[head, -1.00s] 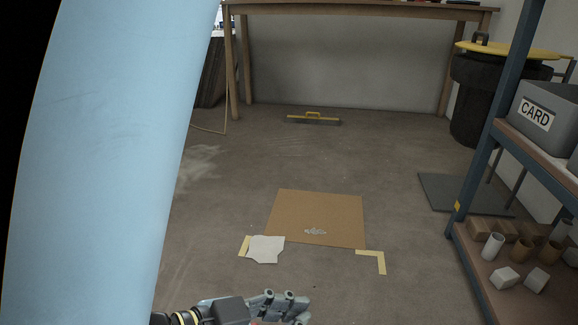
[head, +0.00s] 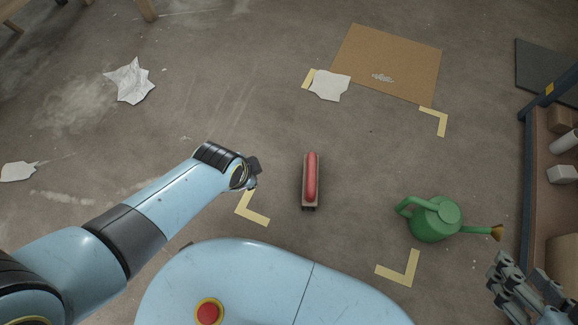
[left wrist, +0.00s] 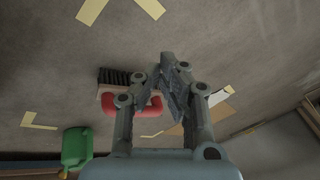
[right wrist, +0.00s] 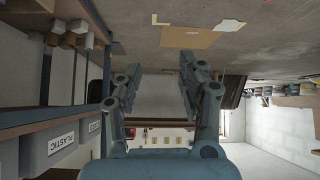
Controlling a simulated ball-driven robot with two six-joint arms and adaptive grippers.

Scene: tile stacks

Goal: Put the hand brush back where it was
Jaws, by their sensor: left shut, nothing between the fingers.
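The hand brush (head: 311,178), with a red handle on a pale block, lies on the floor near the middle of the head view. Its dark bristles show in the left wrist view, where the brush (left wrist: 98,106) is partly hidden behind a finger. My left gripper (head: 253,173) is left of the brush and apart from it in the head view, seen small and partly hidden by its own wrist. In the left wrist view its fingers (left wrist: 161,68) come together with nothing between them. My right gripper (head: 501,274) is at the lower right; its fingers (right wrist: 160,66) are apart and empty.
Yellow tape corners (head: 252,210) mark an area around the brush. A green watering can (head: 435,222) stands to its right. A cardboard sheet (head: 400,55) with a small grey pile and white paper scraps (head: 130,82) lie farther off. A shelf (head: 528,180) borders the right.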

